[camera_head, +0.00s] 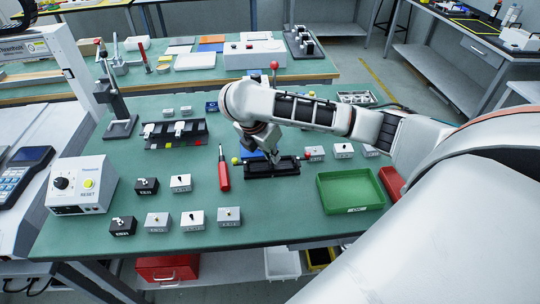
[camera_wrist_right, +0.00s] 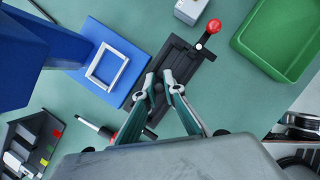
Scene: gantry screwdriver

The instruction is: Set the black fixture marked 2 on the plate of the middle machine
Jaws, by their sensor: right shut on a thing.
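A long black fixture (camera_head: 272,168) lies near the middle of the green bench, with a red knob at its right end. It also shows in the right wrist view (camera_wrist_right: 184,72); no number is legible on it. My right gripper (camera_head: 262,154) is over it, and in the wrist view its fingertips (camera_wrist_right: 158,87) are closed on the fixture's middle part, hiding some of it. Beside it stands a blue machine with a blue base (camera_wrist_right: 99,82) carrying a white square frame (camera_wrist_right: 107,67). In the head view, my arm hides most of this machine. My left gripper is not in view.
A red-handled screwdriver (camera_head: 223,170) lies left of the fixture. A green tray (camera_head: 350,208) is to the right. Several small grey and black blocks, a black rack (camera_head: 160,143) and a white control box (camera_head: 82,185) stand on the left. Bare bench lies in front of the fixture.

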